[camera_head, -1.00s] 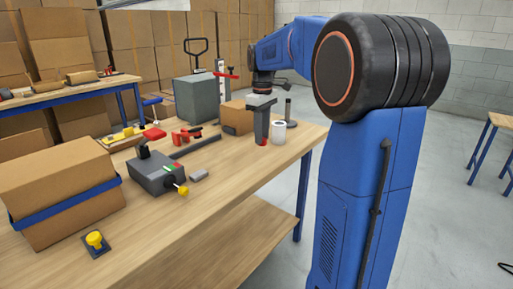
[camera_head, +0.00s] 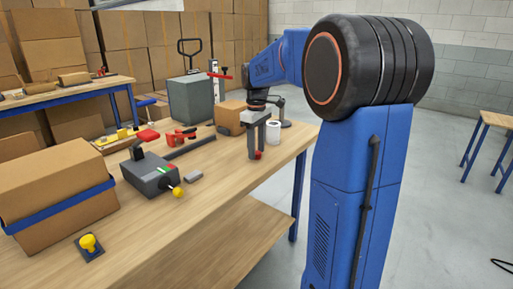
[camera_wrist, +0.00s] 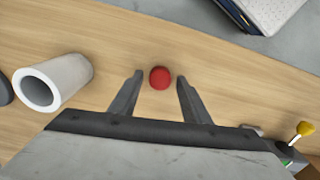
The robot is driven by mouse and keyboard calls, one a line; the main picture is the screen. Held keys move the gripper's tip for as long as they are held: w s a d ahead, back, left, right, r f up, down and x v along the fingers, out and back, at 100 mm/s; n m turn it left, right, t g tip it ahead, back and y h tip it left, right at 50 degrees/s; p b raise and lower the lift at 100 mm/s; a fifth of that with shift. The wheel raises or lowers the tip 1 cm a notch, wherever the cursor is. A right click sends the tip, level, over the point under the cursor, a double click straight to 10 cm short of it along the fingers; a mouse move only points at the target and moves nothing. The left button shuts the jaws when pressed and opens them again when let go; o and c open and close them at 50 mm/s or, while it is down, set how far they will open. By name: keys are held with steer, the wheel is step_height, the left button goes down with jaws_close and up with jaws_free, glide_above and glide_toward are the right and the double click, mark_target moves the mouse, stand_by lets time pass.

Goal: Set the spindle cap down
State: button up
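A small round red piece, likely the spindle cap (camera_wrist: 160,77), shows in the wrist view between my fingertips, with a gap on each side. It also shows in the head view (camera_head: 258,155), low by the fingertips over the near part of the table. My gripper (camera_wrist: 159,82) is open and points down; it also shows in the head view (camera_head: 257,150). The fingers do not touch the red piece. I cannot tell whether the piece rests fully on the wood.
A grey box with a yellow knob (camera_head: 155,174), a small grey block (camera_head: 193,176) and a cardboard box (camera_head: 60,205) share the table (camera_head: 190,230).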

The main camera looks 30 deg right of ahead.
steer(key=shift+r, duration=0.1)
step_height(320, 180, up, 12)
steer(key=s+a+f+m+t, duration=0.1)
steer(key=s+a+f, duration=0.1)
steer(key=s+a, duration=0.4)
steer(key=s+a+f+m+t, duration=0.1)
steer(key=s+a+f, duration=0.25)
steer(key=s, duration=0.55)
steer(key=s+a+f+m+t, duration=0.1)
steer(key=s+a+f, duration=0.2)
steer(key=s+f, duration=0.3)
steer(key=s+a+f+m+t, duration=0.1)
steer(key=s+a+f+m, duration=0.1)
steer(key=s+f, duration=0.5)
steer(key=s+a, duration=0.1)
steer(key=s, duration=0.1)
steer(key=shift+s+t, duration=0.4)
